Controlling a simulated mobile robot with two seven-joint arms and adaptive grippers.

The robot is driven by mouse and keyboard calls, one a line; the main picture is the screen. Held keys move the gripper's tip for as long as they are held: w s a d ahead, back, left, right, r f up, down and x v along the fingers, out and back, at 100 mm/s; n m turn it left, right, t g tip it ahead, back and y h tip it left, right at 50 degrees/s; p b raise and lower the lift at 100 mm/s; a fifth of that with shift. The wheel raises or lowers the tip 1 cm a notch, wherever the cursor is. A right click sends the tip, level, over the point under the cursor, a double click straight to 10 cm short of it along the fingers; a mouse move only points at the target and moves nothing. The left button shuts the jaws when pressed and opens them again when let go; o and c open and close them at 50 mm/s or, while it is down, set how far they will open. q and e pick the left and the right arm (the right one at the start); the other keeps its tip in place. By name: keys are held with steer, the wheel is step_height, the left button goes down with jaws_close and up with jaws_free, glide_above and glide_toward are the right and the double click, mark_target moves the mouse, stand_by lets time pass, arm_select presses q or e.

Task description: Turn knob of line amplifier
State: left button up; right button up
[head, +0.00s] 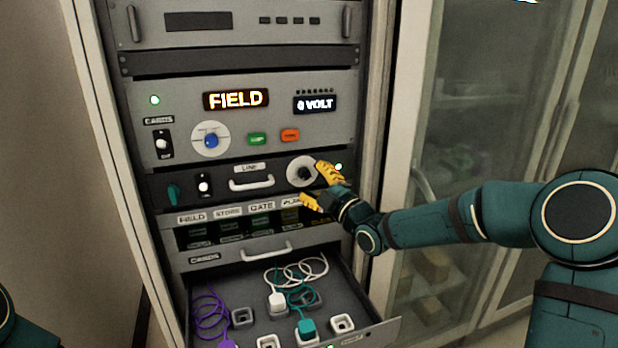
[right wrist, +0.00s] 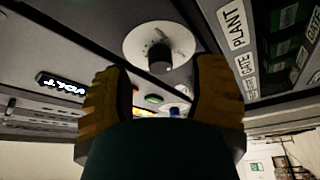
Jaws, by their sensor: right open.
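The line amplifier (head: 230,187) is the dark rack panel marked LINE. Its black knob (head: 304,174) sits on a round white dial at the panel's right end. In the right wrist view the knob (right wrist: 158,58) stands out from the white dial (right wrist: 135,42), between and beyond my fingertips. My right gripper (head: 316,187), with yellow fingers, is open and empty in front of the knob. One finger is near the dial's right edge and the other is below it. I see no clear contact with the knob. My left gripper is out of view.
Above is the FIELD panel (head: 180,95) with a blue knob (head: 211,140) and green and orange buttons. Below, an open drawer (head: 375,335) holds corded plugs and sockets and juts out under my right arm. A glass-door cabinet (head: 500,120) stands at the right.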

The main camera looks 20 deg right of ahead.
steer(key=v, duration=0.9)
steer(key=shift+s, duration=0.15)
steer(key=shift+d, duration=0.1)
